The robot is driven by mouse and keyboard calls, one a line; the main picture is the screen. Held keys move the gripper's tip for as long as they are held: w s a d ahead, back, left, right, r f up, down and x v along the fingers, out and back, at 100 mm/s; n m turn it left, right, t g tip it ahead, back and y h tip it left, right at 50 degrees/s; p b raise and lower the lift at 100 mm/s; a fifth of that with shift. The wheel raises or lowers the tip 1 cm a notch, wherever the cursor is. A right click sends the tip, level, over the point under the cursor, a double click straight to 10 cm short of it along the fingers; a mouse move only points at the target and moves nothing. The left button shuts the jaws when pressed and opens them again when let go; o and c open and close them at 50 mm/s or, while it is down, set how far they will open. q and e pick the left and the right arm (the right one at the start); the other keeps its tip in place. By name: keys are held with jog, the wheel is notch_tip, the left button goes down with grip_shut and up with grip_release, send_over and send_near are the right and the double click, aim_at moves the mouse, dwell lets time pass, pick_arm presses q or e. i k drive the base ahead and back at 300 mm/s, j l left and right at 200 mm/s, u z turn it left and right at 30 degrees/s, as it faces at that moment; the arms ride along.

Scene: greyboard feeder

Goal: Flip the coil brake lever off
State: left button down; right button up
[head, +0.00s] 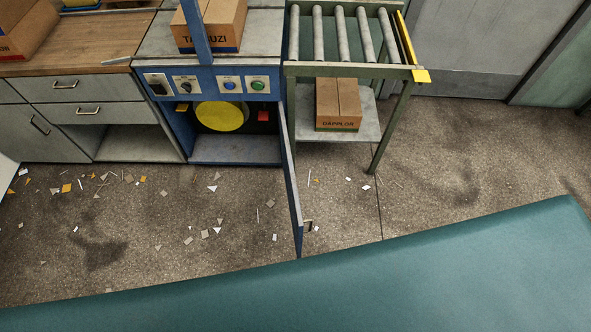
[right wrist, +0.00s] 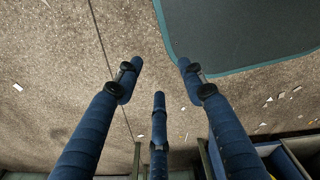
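The blue machine (head: 165,70) stands at the top centre-left of the head view, its lower compartment open. Inside are a large yellow disc (head: 221,116), a small red piece (head: 263,116) at its right and a small yellow piece (head: 182,107) at its left. I cannot tell which part is the coil brake lever. The blue door (head: 292,190) stands swung out toward me, with a handle (head: 308,226) near its free end. My right gripper (right wrist: 160,76) has its three fingers spread, empty, above the floor. It is outside the head view, and my left gripper is not in view.
A control panel with a black switch (head: 187,86), blue button (head: 230,85) and green button (head: 258,85) is above the compartment. A roller conveyor (head: 297,70) with a box (head: 338,105) beneath stands right. Drawers (head: 75,115) stand left. Scraps litter the otherwise open floor (head: 200,260).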

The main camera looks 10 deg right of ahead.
aim_at(263, 116)
jog(key=l+u, duration=0.3)
jog(key=l, duration=0.45)
jog(key=l+u, duration=0.3)
jog(key=l, duration=0.5)
jog(key=i+j+z, duration=0.15)
jog(key=j+z, duration=0.15)
jog(key=j, duration=0.65)
jog(key=j+z, duration=0.3)
jog(key=j, duration=0.7)
jog(key=i+j+z, duration=0.15)
jog(key=i+j, duration=0.2)
jog(key=i+j+z, duration=0.2)
jog(key=i+j, duration=0.15)
jog(key=j, duration=0.2)
jog(key=i+j+z, duration=0.15)
jog(key=i+j, duration=0.15)
jog(key=j, duration=0.2)
